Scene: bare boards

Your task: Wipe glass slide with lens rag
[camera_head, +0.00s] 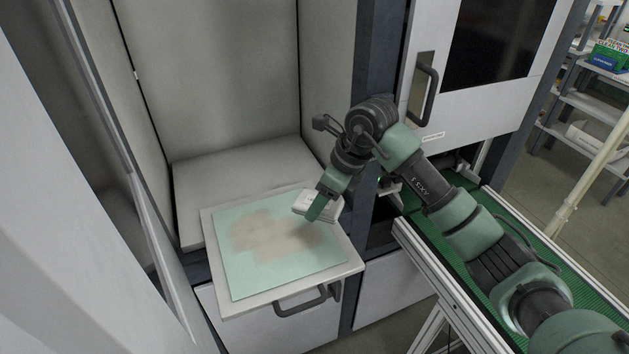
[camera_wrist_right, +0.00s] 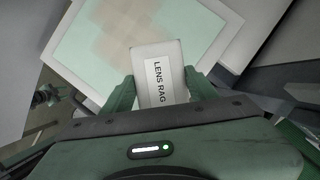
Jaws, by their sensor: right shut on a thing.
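The glass slide (camera_head: 245,280) is a pale green square sheet with a brownish smudge across its middle. It lies flat on a white pull-out tray (camera_head: 352,262), and part of it shows in the right wrist view (camera_wrist_right: 80,55). My right gripper (camera_head: 318,208) is shut on the lens rag (camera_head: 300,203), a white block. In the right wrist view the rag (camera_wrist_right: 172,58) sits between both fingers and its label reads LENS RAG. The rag is over the right edge of the slide and tray; I cannot tell whether it touches.
A cabinet door with a handle (camera_head: 424,90) stands behind my right arm. A green conveyor (camera_head: 410,225) lies under that arm. Shelves (camera_head: 585,105) stand at far right.

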